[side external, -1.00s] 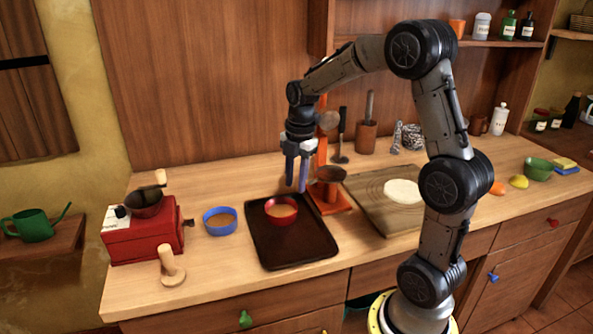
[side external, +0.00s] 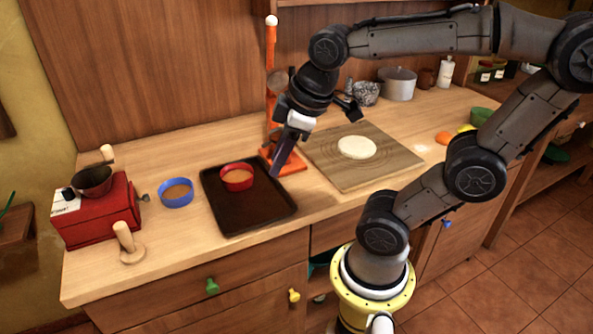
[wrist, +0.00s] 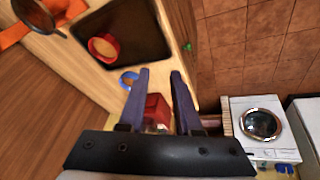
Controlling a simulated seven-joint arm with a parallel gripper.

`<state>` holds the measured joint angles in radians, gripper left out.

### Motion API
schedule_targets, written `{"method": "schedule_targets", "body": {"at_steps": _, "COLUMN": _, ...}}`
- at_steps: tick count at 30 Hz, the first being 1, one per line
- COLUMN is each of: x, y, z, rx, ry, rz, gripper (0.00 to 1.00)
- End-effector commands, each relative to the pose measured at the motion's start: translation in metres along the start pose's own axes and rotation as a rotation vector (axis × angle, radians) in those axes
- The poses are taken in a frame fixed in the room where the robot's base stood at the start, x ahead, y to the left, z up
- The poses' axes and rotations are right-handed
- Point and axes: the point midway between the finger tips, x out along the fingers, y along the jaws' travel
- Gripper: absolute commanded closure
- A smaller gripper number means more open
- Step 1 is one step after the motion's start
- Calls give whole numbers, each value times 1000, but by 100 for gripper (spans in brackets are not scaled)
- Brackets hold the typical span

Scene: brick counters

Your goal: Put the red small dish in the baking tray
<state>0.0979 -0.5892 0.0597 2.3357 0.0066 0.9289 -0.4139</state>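The small red dish (side external: 237,180), with tan contents, sits upright inside the dark baking tray (side external: 262,212), toward its back edge. In the wrist view the dish (wrist: 103,48) and the tray (wrist: 150,40) show at the upper left, beyond the fingers. My gripper (side external: 277,172) is tilted, with its fingers to the right of the dish, near the tray's right side in the picture. In the wrist view my gripper (wrist: 160,75) has its two fingers apart with nothing between them; it is open and clear of the dish.
A blue bowl (side external: 176,200), a red grinder box (side external: 97,215) and a wooden press (side external: 127,245) stand left of the tray. An orange stand (side external: 271,95) rises behind my gripper. A wooden board (side external: 370,178) with flat dough (side external: 357,147) lies right.

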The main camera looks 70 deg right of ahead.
Motion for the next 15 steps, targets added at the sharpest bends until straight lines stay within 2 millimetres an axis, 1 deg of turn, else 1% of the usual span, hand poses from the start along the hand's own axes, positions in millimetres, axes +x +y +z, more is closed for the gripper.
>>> {"method": "schedule_targets", "body": {"at_steps": 1, "x": -3, "y": -10, "z": 9, "rx": 64, "ry": 27, "rz": -1, "gripper": 67}}
{"method": "schedule_targets", "body": {"at_steps": 3, "x": -4, "y": -19, "z": 19, "rx": 158, "ry": 52, "rz": -5, "gripper": 67}}
{"method": "schedule_targets", "body": {"at_steps": 6, "x": -5, "y": -27, "z": 28, "rx": 254, "ry": 79, "rz": -13, "gripper": 67}}
{"method": "schedule_targets", "body": {"at_steps": 9, "x": -4, "y": -30, "z": 33, "rx": 307, "ry": 91, "rz": -18, "gripper": 67}}
{"method": "schedule_targets", "body": {"at_steps": 15, "x": -4, "y": -31, "z": 34, "rx": 324, "ry": 91, "rz": -20, "gripper": 67}}
